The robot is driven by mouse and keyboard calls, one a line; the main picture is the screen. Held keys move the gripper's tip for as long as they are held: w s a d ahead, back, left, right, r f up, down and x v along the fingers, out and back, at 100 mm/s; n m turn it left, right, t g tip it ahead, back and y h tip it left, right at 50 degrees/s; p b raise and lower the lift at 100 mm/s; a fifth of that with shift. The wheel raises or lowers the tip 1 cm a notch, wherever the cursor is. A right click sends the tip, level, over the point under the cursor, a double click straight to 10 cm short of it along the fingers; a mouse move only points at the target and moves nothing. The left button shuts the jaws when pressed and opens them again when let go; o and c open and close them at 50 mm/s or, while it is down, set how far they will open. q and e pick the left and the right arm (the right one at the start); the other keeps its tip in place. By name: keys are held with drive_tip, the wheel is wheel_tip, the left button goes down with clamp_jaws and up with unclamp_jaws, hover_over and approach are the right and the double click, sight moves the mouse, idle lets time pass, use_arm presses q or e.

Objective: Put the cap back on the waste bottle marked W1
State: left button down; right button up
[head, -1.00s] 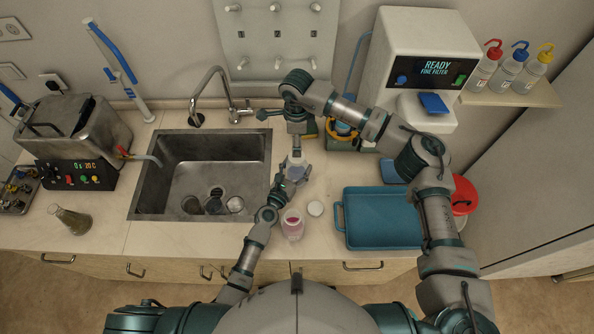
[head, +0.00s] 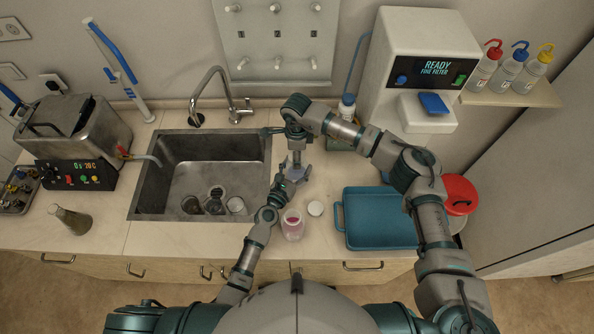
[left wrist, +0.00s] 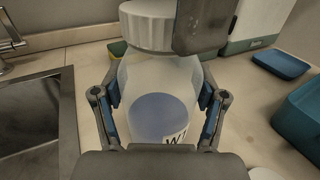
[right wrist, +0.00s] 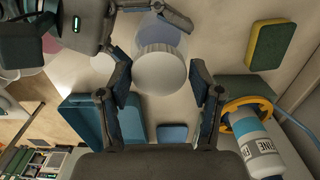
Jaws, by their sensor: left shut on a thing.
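The waste bottle W1 (left wrist: 155,85) is translucent with a blue-grey patch and a partly visible label. My left gripper (head: 291,178) is shut on its body and holds it upright over the counter. A white ribbed cap (left wrist: 147,28) sits at the bottle's mouth; whether it is threaded down cannot be told. My right gripper (head: 297,152) is above the bottle, pointing down. In the right wrist view its fingers stand on either side of the cap (right wrist: 160,70), with small gaps visible. In the head view the cap and most of the bottle are hidden by the grippers.
An open bottle with pink liquid (head: 292,224) and a loose white lid (head: 315,208) stand just in front. The sink (head: 160,205) is left, the teal tray (head: 382,218) right. A sponge (right wrist: 270,45) and a yellow-ringed bottle (right wrist: 258,145) are close behind.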

drive_tip(key=c, duration=0.8)
drive_tip(key=shift+o, duration=0.2)
drive_tip(key=shift+m, duration=0.3)
drive_tip(key=o, duration=1.3)
drive_tip(key=shift+o, duration=0.2)
wheel_tip(320, 180, up, 12)
drive_tip(key=shift+w, duration=0.1)
use_arm(q)
unclamp_jaws()
